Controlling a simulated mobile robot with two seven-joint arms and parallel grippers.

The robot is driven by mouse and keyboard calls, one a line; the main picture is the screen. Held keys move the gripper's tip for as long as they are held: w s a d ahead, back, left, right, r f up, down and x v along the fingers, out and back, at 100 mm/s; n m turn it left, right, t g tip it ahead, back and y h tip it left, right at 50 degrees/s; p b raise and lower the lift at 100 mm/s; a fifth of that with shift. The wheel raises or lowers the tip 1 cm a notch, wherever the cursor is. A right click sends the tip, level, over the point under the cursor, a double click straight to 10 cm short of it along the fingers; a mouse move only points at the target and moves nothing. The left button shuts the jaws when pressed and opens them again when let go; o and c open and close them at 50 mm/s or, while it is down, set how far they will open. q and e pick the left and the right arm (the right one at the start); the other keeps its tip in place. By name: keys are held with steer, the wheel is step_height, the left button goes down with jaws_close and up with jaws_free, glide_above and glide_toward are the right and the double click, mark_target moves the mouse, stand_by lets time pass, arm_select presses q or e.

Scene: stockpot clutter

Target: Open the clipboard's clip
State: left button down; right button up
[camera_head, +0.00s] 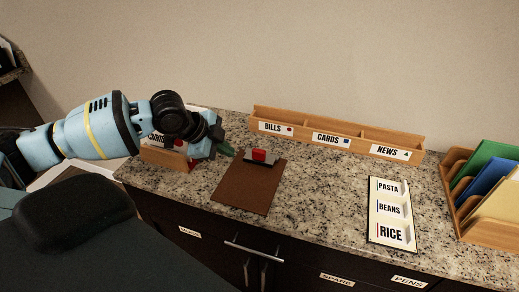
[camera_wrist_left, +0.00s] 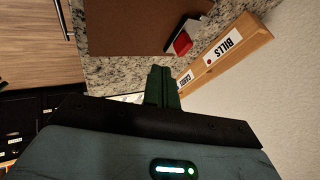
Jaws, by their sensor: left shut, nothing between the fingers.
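The brown clipboard (camera_head: 246,190) lies flat on the granite counter. Its metal clip with a red lever (camera_head: 259,155) is at the end nearest the wall; I cannot tell how far the lever is raised. My left gripper (camera_head: 228,150) is just left of the clip, apart from it, with its green fingers shut and empty. In the left wrist view the shut fingers (camera_wrist_left: 162,72) point toward the clipboard (camera_wrist_left: 125,28), and the red lever (camera_wrist_left: 182,42) is just beyond and right of their tips. My right gripper is not in view.
A wooden organizer (camera_head: 345,128) labelled BILLS, CARDS and NEWS stands along the wall. A PASTA, BEANS and RICE card (camera_head: 392,214) lies right of the clipboard. A wooden rack (camera_head: 487,230) holds folders at far right. My arm partly hides a wooden box (camera_head: 165,158). Counter between clipboard and card is clear.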

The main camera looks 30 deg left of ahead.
arm_select(q)
steer(key=shift+s, duration=0.2)
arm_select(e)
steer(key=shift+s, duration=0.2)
arm_select(q)
glide_toward(261, 160)
steer(key=f, duration=0.1)
steer(key=d+f, duration=0.1)
steer(key=s+d+f, duration=0.1)
steer(key=f, duration=0.1)
steer(key=shift+b, duration=0.3)
steer(key=shift+w+a+r, duration=0.1)
steer(key=shift+w+a, duration=0.05)
steer(key=shift+w, duration=0.35)
steer(key=shift+w+a+r, duration=0.1)
steer(key=shift+w, duration=0.35)
steer(key=shift+w+a+f, duration=0.1)
steer(key=shift+w+a, duration=0.1)
steer(key=shift+w, duration=0.55)
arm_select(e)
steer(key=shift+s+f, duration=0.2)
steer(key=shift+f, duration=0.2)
